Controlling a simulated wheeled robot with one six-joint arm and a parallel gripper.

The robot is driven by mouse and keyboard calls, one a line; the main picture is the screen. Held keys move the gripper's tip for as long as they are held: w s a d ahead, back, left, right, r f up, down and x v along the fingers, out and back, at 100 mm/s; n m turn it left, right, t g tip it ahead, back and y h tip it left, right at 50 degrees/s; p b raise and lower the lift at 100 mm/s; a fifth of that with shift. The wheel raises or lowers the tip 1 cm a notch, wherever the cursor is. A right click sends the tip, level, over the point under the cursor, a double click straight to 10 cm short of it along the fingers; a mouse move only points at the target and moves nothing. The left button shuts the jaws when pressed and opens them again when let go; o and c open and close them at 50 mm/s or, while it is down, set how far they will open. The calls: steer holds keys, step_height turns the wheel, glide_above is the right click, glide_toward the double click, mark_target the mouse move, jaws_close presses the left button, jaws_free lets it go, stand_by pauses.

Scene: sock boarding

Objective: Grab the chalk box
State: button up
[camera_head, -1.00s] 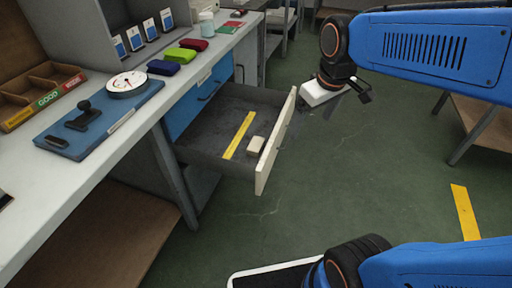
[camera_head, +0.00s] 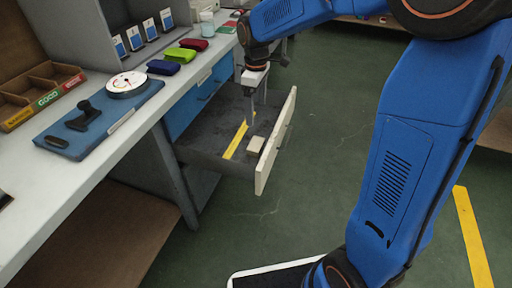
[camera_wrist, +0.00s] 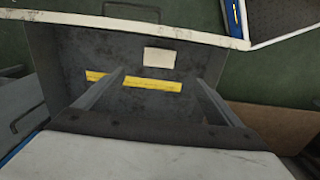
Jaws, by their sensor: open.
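A small cream block, which looks like the chalk box (camera_head: 256,144), lies on the floor of the open drawer (camera_head: 205,148), near its front panel. It also shows in the wrist view (camera_wrist: 159,57), beyond my fingertips. My gripper (camera_head: 258,108) points down over the drawer, open and empty, above and behind the box as seen from the head. In the wrist view my two fingers (camera_wrist: 160,80) are spread wide, with the box ahead between their lines and apart from them. A yellow strip (camera_wrist: 138,82) lies in the drawer beside the box.
The drawer's pale front panel (camera_head: 276,142) and side walls stand up around the box. The workbench (camera_head: 70,180) is at the left, with a blue board (camera_head: 98,125), a dial gauge (camera_head: 128,83) and coloured folded items. Green floor lies clear to the right.

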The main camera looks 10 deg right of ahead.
mark_target(256, 144)
step_height(256, 144, down, 18)
steer(key=shift+w+r, duration=0.1)
steer(key=shift+r, duration=0.15)
stand_by(0.6)
steer(key=c, duration=1.2)
